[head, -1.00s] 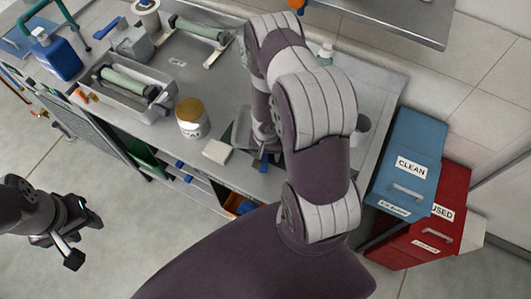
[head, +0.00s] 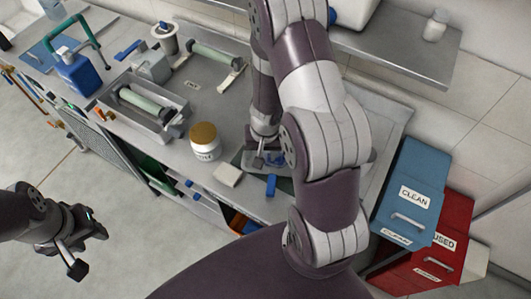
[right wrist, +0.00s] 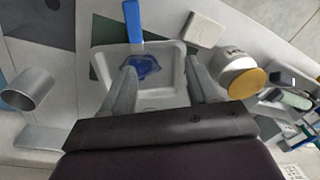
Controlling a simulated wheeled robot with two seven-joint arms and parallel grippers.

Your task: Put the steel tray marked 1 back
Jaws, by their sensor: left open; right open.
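A small pale grey tray (right wrist: 158,95) with blue ink in it lies between and beyond the fingers of my right gripper (right wrist: 165,90) in the right wrist view. The gripper is open; no grip on the tray shows. In the head view my right gripper (head: 262,160) is low over the bench, partly hidden by my arm. A longer steel tray (head: 160,133) holding a green roller (head: 140,103) sits at the left of the bench. I cannot read a 1 on either tray. My left gripper (head: 84,248) is open and empty, in front of the bench.
A white jar with a yellow lid (head: 205,140), a pale block (head: 227,175) and a blue-handled tool (right wrist: 127,22) are close to the right gripper. A metal cup (right wrist: 28,88) also stands near. Blue CLEAN (head: 410,185) and red USED (head: 450,235) boxes are at right.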

